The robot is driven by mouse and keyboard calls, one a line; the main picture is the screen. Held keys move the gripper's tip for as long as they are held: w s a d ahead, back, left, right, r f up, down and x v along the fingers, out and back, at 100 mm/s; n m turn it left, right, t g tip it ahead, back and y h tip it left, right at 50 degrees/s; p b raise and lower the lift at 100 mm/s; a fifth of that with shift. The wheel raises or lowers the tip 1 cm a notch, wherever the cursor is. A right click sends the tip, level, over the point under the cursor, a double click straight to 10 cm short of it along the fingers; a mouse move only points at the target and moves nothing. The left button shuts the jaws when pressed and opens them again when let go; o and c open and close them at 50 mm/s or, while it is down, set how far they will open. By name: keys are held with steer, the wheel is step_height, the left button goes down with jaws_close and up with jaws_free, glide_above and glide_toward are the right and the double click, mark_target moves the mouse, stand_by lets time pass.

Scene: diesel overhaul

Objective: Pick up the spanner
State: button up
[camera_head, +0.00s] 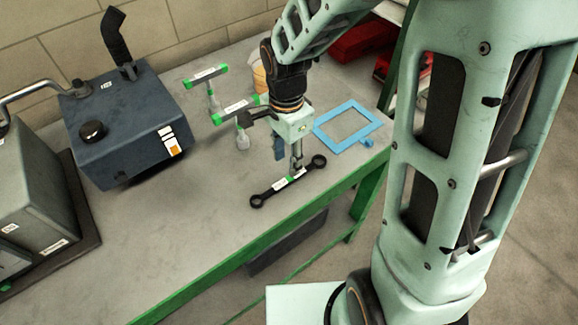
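The spanner (271,190) is a dark double-ended wrench with a ring at each end, a white label and a green patch at its middle. It appears to lie flat near the front edge of the bench, slanting up to the right. My gripper (295,170) points down at the spanner's middle, with a finger reaching to it. The fingertips are small and partly hidden, so I cannot tell whether they are closed on the spanner.
A blue rectangular frame (320,122) lies right of my gripper. Green-ended T-shaped items (206,76) stand behind it. A dark blue tank (125,125) stands left. The grey bench top (215,215) is clear left of the spanner. Red items (360,42) are at the back right.

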mark_target(289, 178)
steer(key=shift+s+d+f+p, duration=0.1)
steer(key=shift+d+f+p, duration=0.05)
steer(key=shift+f, duration=1.5)
steer(key=shift+d+f+p, duration=0.15)
steer(key=shift+f, duration=1.5)
steer(key=shift+c, duration=0.2)
jaws_close()
